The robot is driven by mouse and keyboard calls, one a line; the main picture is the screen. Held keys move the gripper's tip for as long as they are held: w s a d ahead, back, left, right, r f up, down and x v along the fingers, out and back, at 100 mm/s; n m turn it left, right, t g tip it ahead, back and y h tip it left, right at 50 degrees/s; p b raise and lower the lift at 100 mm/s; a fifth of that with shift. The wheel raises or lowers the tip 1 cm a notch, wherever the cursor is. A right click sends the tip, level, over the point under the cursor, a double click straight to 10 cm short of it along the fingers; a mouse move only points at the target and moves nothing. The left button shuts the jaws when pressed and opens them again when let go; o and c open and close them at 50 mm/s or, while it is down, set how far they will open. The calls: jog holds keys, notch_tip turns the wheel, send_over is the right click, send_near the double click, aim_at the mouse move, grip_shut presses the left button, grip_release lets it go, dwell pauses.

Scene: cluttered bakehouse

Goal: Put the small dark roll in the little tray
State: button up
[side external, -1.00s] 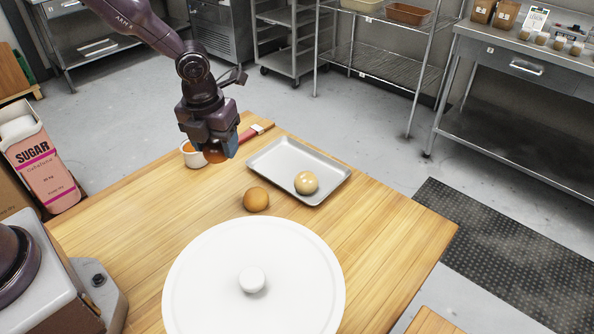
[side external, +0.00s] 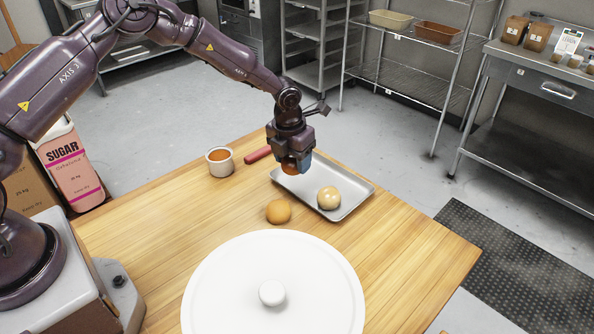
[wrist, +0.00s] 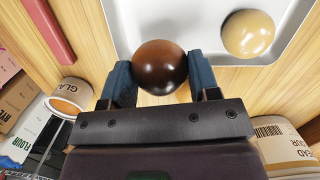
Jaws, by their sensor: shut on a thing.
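My gripper (wrist: 160,80) is shut on the small dark roll (wrist: 160,66), a glossy brown ball held between the two blue fingers. In the side view my gripper (side external: 296,165) hangs above the left end of the little tray (side external: 352,208), and only a bit of the dark roll shows under the fingers. The tray is a shallow grey metal one, and it also shows in the wrist view (wrist: 125,20). A pale roll (side external: 329,198) lies in it toward its near right part, and this pale roll is at the upper right in the wrist view (wrist: 248,33).
A golden-brown roll (side external: 278,211) lies on the wooden table (side external: 170,215) just in front of the tray. A white pot of orange glaze (side external: 220,162) and a red-handled tool (side external: 258,155) are to the left. A large white lid (side external: 320,290) fills the near table.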

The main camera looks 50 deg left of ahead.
aim_at(297, 182)
jog(key=shift+w+f, duration=0.65)
jog(key=shift+f, duration=1.5)
jog(key=shift+f, duration=0.2)
jog(key=o, duration=0.7)
jog(key=shift+r, duration=0.15)
